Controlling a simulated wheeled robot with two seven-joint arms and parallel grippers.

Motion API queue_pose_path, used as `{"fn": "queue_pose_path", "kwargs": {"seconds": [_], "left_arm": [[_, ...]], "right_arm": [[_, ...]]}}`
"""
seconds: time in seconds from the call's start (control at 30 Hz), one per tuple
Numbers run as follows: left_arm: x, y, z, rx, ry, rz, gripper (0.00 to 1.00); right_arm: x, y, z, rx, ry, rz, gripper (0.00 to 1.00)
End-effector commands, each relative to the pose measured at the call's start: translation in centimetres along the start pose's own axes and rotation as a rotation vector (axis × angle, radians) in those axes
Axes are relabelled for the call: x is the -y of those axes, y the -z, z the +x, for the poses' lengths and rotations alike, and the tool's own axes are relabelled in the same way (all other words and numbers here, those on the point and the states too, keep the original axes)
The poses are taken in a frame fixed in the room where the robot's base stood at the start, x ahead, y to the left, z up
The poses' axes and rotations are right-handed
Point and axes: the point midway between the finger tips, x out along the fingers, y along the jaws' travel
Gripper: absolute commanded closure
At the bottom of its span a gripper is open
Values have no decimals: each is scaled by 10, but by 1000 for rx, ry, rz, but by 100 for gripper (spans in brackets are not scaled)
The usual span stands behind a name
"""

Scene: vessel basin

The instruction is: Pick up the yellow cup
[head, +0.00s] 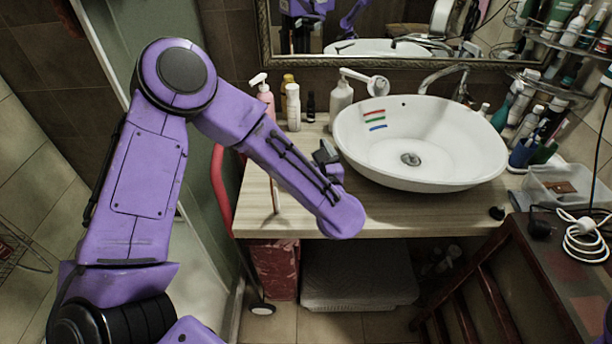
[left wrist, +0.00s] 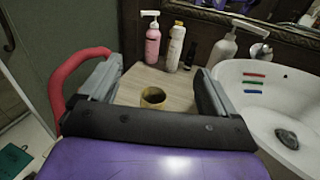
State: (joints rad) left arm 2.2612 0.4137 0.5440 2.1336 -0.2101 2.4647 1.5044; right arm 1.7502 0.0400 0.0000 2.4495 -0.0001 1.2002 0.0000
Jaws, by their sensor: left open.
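The yellow cup (left wrist: 153,97) stands upright on the wooden counter in the left wrist view, a dull yellow-brown round cup with its open top showing. In the head view I cannot see it; my left arm covers that part of the counter. My left gripper (left wrist: 157,84) is open, its fingers to either side of the cup in the picture, with nothing held. In the head view the gripper (head: 302,170) is mostly hidden behind my purple forearm. I cannot tell the exact gap between fingers and cup. My right gripper is not in view.
A white basin (head: 418,181) stands right of the gripper. A pink pump bottle (left wrist: 152,44), a white bottle (left wrist: 175,48) and a white dispenser (left wrist: 222,47) line the back. A red rail (left wrist: 62,82) curves at the left. The wooden counter (head: 400,216) is clear in front of the basin.

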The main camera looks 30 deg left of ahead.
Motion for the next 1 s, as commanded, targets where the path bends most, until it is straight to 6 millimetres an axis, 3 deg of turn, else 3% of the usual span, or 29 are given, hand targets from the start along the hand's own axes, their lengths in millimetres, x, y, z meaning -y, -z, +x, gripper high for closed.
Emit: {"fn": "queue_pose_path", "kwargs": {"seconds": [0.03, 0.4, 0.5, 0.57, 1.0], "left_arm": [[2, 22, -1, 1, 3, 0, 10], [17, 116, 0, -3, 15, 7, 10], [17, 131, 0, -3, 15, 7, 10], [17, 132, 3, -3, 13, 6, 10], [14, 129, 71, -5, 7, 8, 10]], "right_arm": [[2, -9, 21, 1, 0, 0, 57], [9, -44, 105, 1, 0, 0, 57], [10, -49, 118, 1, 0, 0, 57], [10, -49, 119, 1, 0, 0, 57], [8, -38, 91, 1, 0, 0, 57]]}}
